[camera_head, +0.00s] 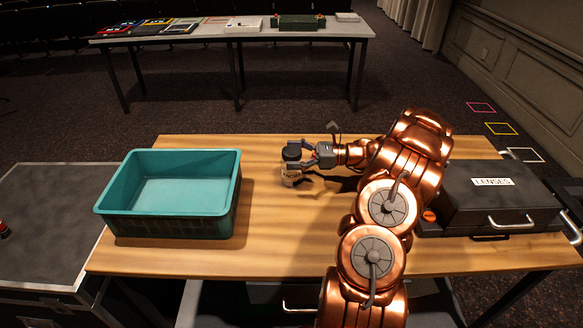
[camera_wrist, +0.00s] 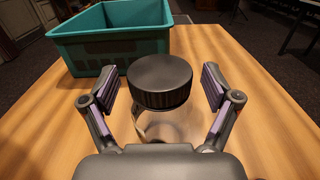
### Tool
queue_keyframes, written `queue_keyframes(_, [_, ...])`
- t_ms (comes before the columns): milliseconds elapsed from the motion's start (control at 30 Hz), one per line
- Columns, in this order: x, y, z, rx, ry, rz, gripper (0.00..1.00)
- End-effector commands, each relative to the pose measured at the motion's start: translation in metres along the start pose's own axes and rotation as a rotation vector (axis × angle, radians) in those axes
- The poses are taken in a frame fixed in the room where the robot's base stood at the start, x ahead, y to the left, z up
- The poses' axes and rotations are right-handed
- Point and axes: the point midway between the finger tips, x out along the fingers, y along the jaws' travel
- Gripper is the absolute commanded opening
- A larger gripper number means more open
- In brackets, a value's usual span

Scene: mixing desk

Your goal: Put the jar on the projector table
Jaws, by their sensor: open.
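The jar has a black ribbed lid and a clear body. It stands upright on the wooden table (camera_head: 270,240), right of the teal crate, and its lid (camera_head: 291,154) shows in the head view. In the wrist view the jar's lid (camera_wrist: 160,80) sits between my two fingers. My gripper (camera_head: 298,158) is open around the jar, with a gap on each side of the lid in the wrist view (camera_wrist: 160,88). Much of the jar's body is hidden below its lid. A long table (camera_head: 270,34) stands at the back; I cannot tell whether it is the projector table.
A teal crate (camera_head: 168,222) stands on the left of the wooden table and looks empty. A black case labelled LENSES (camera_head: 500,205) is on the right. The back table carries flat items, a green box (camera_head: 297,22) and a white box (camera_head: 243,25). Dark carpet lies between the tables.

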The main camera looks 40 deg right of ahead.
Motion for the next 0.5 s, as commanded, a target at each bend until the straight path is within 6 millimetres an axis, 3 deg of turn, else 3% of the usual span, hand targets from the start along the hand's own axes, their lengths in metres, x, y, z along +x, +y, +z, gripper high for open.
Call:
queue_keyframes(200, [0.0016,0.0000,-0.0003,0.000,-0.001,-0.001,0.88])
queue_keyframes(500, [0.0017,0.0001,-0.0004,0.001,-0.001,0.000,0.58])
